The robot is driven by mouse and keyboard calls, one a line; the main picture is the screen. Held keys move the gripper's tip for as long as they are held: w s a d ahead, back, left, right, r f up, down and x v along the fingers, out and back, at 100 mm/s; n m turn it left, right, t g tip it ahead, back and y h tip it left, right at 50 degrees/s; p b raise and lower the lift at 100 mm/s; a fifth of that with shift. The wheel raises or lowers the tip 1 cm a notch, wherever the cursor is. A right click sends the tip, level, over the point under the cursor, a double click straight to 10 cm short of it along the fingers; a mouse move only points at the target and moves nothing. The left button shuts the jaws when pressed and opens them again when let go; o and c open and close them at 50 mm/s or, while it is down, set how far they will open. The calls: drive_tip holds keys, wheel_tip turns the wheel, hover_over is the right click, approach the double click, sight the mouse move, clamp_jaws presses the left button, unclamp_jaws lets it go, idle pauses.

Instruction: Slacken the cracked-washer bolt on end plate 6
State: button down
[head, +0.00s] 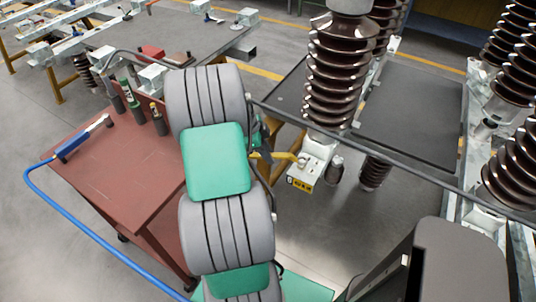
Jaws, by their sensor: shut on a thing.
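A pale end plate (317,170) stands under a brown ribbed insulator (337,80), right of the picture's middle. It bears a small yellow label (299,184) whose number is too small to read. My gripper (264,152) is mostly hidden behind my grey and green arm. It is shut on a yellow spanner-like tool (283,156), which reaches right to the bolt area on top of the end plate. I cannot tell whether the tool's end is seated on a bolt. The cracked washer cannot be made out.
Grey bars cross beside the insulator. More brown insulators (514,75) stand at right. A dark table (185,45) with frame parts is at the back left.

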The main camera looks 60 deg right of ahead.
drive_tip(key=shift+f+b, duration=1.05)
drive_tip(key=shift+f, duration=0.1)
idle(0.3)
drive_tip(key=s+a+n+t+h+p, duration=0.2)
drive_tip(key=s+a+n+t, duration=0.2)
drive_tip(key=s+n, duration=0.5)
drive_tip(key=a+n, duration=0.2)
drive_tip(key=n, duration=0.1)
drive_tip(key=shift+s+a+h, duration=0.2)
drive_tip(key=shift+a+h, duration=0.1)
drive_tip(key=shift+h, duration=0.1)
drive_tip(key=shift+r, duration=0.15)
wheel_tip(320, 180, up, 7)
drive_tip(key=p, duration=0.5)
drive_tip(key=shift+p, duration=0.35)
